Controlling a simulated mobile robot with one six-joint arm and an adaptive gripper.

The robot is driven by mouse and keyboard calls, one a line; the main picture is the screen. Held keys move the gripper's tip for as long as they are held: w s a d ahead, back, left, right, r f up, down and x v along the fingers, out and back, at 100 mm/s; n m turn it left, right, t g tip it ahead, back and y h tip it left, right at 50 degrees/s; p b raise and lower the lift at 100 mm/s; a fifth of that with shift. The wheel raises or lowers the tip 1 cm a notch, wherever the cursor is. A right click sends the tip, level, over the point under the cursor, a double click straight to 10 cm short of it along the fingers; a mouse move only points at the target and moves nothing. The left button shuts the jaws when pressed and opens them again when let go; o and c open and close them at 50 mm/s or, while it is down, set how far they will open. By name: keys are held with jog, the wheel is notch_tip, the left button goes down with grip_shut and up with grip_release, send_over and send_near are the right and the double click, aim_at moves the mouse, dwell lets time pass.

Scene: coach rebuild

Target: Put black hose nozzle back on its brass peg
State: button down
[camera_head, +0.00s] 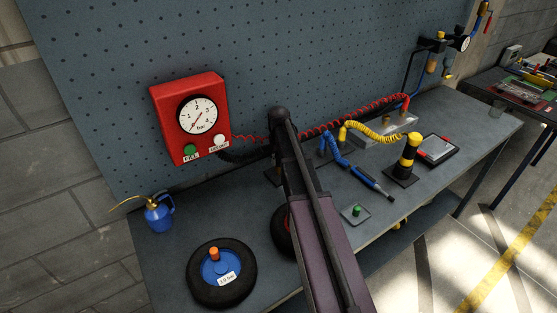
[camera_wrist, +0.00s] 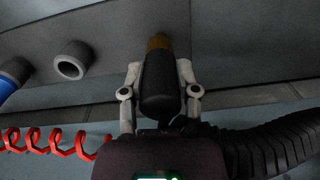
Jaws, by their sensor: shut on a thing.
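In the wrist view my gripper (camera_wrist: 160,85) is shut on the black nozzle (camera_wrist: 158,85), a dark cylinder with one pale finger along each side. A brass-coloured piece (camera_wrist: 157,42) shows at the nozzle's far end. I cannot tell whether it is the nozzle's own tip or the brass peg. A thick black ribbed hose (camera_wrist: 270,145) runs off to the right. In the head view my arm hides the gripper and nozzle; part of the black hose (camera_head: 235,156) shows beside the red gauge box (camera_head: 190,118). No separate brass peg is clearly visible.
A grey open-ended ring (camera_wrist: 72,62), a blue tube end (camera_wrist: 12,80) and a red coil (camera_wrist: 45,142) lie left of my gripper. The bench holds a tyre (camera_head: 205,291), blue oil can (camera_head: 159,215), blue hose (camera_head: 345,164) and yellow-black post (camera_head: 408,158).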

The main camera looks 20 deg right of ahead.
jog(key=shift+f+b, duration=0.75)
jog(key=shift+f, duration=0.05)
jog(key=shift+c, duration=1.3)
grip_release()
jog(key=shift+r, duration=0.2)
